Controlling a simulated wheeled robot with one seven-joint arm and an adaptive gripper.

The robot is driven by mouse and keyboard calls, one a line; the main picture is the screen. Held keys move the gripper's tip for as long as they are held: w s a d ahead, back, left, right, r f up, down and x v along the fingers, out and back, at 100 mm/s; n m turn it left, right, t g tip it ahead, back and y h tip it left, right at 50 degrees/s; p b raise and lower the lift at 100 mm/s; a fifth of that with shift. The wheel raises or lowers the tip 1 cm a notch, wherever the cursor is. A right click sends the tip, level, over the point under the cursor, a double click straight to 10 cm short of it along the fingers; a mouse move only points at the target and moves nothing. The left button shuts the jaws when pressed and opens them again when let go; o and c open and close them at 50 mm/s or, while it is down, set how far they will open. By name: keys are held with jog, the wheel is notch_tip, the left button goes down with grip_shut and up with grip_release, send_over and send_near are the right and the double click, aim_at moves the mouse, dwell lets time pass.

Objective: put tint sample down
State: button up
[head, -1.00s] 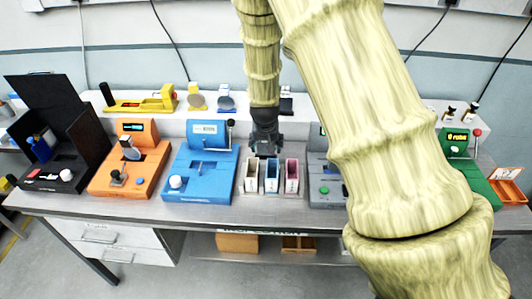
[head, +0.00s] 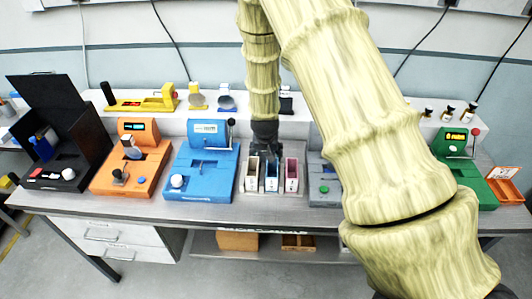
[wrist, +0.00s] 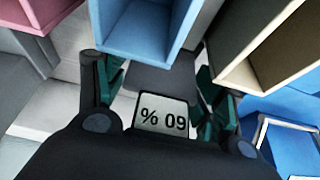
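My gripper (head: 265,156) points down over the back of three small open bins on the bench. The bins are cream (head: 252,184), blue (head: 271,185) and pink (head: 291,185), side by side. In the wrist view my teal fingers (wrist: 163,85) sit at both sides of a dark grey tint sample (wrist: 160,75) and appear closed on it. Its pale label (wrist: 165,115) shows "60 %" upside down. The blue bin (wrist: 148,25) opens just ahead of the sample. The sample's lower end is hidden, and I cannot tell whether it touches anything.
A blue device (head: 202,170) stands left of the bins and a grey device (head: 323,190) right. An orange device (head: 130,165), a black box (head: 65,165) and a green device (head: 470,165) stand farther out. A raised white shelf (head: 325,120) runs behind.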

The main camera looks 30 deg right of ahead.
jog(key=o, duration=0.3)
